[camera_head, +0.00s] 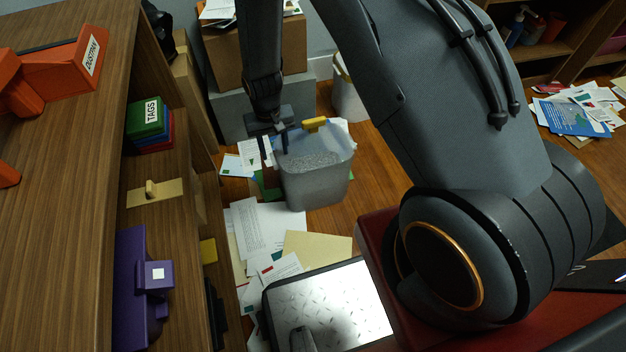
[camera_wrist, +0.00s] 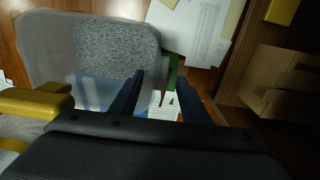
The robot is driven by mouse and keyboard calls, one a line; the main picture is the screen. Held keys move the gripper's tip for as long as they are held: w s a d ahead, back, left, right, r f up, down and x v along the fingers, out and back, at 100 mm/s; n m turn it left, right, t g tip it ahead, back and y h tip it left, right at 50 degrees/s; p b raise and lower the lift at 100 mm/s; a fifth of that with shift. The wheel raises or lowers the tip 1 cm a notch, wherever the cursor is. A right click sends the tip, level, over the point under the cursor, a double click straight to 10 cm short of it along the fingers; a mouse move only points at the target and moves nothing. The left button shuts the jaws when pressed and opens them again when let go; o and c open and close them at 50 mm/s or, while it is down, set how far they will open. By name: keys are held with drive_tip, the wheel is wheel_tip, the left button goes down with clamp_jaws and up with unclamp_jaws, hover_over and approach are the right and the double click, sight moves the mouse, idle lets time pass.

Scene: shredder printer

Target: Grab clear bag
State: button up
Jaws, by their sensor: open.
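A translucent clear bag (camera_head: 335,137) shows around the top of a grey bin-shaped body (camera_head: 315,185) filled with speckled grey material, standing on the floor. A yellow piece (camera_head: 314,124) sits at its far rim. In the wrist view the bag's pale film (camera_wrist: 95,95) lies left of the fingers, beside the speckled fill (camera_wrist: 118,48), with a yellow piece (camera_wrist: 35,102) at the left. My gripper (camera_head: 281,140) is open at the bag's upper left edge; in the wrist view its fingers (camera_wrist: 160,97) point down beside that edge. I cannot tell whether any film is between them.
Loose papers (camera_head: 270,225) cover the floor around the bin. A wooden shelf unit (camera_head: 85,150) stands close on the left. Cardboard boxes (camera_head: 255,50) are behind, and a white bin (camera_head: 347,95) stands behind right. Open wooden floor lies right of the bin.

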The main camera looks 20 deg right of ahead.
sight(275, 160)
wheel_tip(275, 160, down, 5)
drive_tip(key=shift+w+a+b, duration=0.15)
drive_tip(key=shift+b, duration=0.7)
clamp_jaws()
